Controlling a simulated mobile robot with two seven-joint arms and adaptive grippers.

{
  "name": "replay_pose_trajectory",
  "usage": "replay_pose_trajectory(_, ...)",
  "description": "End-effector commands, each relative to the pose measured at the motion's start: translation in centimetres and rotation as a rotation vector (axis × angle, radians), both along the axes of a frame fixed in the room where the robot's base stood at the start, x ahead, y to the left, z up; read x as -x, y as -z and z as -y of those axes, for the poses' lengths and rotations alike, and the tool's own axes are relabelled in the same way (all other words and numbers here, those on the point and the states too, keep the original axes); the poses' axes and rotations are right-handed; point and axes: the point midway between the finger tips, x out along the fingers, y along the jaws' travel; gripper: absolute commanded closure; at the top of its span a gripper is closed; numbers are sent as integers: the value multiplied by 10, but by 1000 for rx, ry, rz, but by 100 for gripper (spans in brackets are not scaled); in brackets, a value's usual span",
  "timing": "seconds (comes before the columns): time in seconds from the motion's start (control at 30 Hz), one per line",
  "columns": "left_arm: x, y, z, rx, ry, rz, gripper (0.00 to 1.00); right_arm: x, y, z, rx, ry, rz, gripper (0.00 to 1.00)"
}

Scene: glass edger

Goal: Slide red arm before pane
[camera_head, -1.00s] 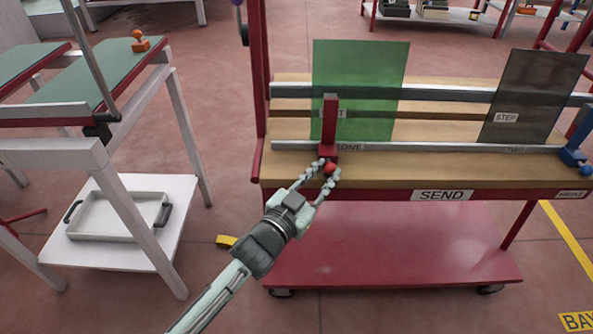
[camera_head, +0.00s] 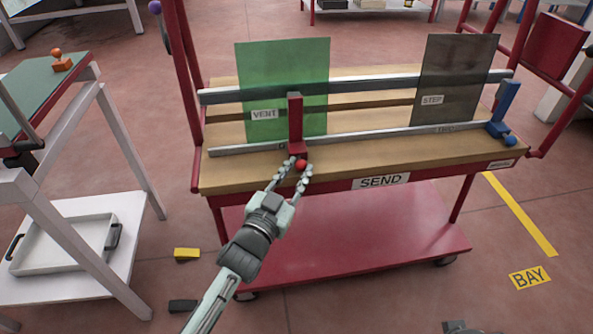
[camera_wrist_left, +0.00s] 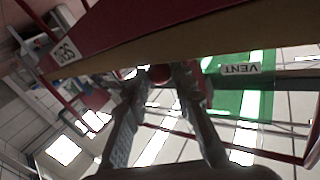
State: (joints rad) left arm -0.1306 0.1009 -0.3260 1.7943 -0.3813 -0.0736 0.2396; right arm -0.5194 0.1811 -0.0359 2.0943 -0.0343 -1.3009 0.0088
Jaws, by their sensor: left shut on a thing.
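The red arm (camera_head: 296,122) stands upright on the front rail (camera_head: 350,134) of the wooden-topped cart, in front of the green pane (camera_head: 262,75), right of the pane's middle in the head view. My left gripper (camera_head: 300,167) is shut on the red knob (camera_head: 301,164) at the foot of the red arm. In the left wrist view the red knob (camera_wrist_left: 160,74) shows between the fingertips. The green pane (camera_wrist_left: 228,103) also shows there, at the right. My right gripper is not in view.
A dark pane (camera_head: 455,75) and a blue arm (camera_head: 503,108) with a blue knob stand at the right of the cart. The rail between the red and blue arms looks clear. A white-framed table (camera_head: 85,110) with a tray (camera_head: 70,245) below stands at left.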

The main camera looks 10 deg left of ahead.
Motion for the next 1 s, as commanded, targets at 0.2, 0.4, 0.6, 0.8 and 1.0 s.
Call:
replay_pose_trajectory(0.2,0,0,0,1,0,0,58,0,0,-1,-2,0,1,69)
replay_pose_trajectory(0.4,0,0,0,1,0,0,54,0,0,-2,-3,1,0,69)
replay_pose_trajectory(0.6,0,-6,0,1,0,2,54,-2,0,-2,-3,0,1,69)
replay_pose_trajectory(0.8,0,-40,-1,0,1,6,54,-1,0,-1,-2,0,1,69)
replay_pose_trajectory(1.0,0,-77,0,1,1,4,54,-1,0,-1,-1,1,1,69)
